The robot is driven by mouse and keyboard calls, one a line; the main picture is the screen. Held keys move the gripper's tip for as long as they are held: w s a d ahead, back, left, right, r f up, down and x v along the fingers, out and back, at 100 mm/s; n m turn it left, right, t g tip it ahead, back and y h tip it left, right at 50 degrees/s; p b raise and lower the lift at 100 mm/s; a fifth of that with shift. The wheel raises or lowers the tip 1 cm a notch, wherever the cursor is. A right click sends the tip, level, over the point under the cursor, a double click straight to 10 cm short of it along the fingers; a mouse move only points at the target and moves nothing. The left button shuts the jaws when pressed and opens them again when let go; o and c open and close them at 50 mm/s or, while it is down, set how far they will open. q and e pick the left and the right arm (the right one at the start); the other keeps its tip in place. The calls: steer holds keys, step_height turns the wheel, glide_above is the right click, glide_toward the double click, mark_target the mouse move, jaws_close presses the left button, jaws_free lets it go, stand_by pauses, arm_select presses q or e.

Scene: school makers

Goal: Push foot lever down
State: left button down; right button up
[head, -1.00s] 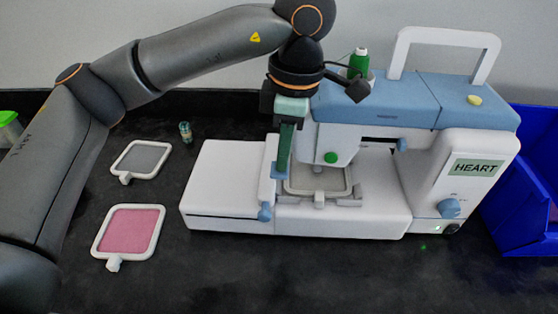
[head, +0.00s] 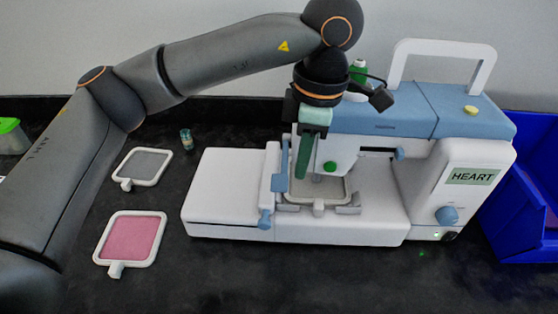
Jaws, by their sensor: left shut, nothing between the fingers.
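A white and blue embroidery machine (head: 235,190) stands on the dark table. A small blue lever (head: 399,153) sticks out under its upper arm, right of the needle head; it looks like the foot lever. My left gripper (head: 302,174) points down in front of the needle head, left of the green button (head: 329,167). It is shut, with nothing seen in it, and is well left of the lever. A white hoop frame (head: 319,207) sits on the machine bed below the needle, partly hidden by my gripper. My right gripper is out of view.
A hoop with pink fabric (head: 130,238) and one with grey fabric (head: 148,164) lie on the table at left. A small spool (head: 187,140) stands near them. A blue bin (head: 520,220) is at right. The front table is clear.

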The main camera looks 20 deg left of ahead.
arm_select(q)
step_height(320, 180, up, 12)
steer(key=d+p, duration=0.1)
steer(key=p, duration=0.1)
steer(key=shift+w+r, duration=0.15)
steer(key=shift+r, duration=0.05)
steer(key=shift+d, duration=0.1)
stand_by(0.3)
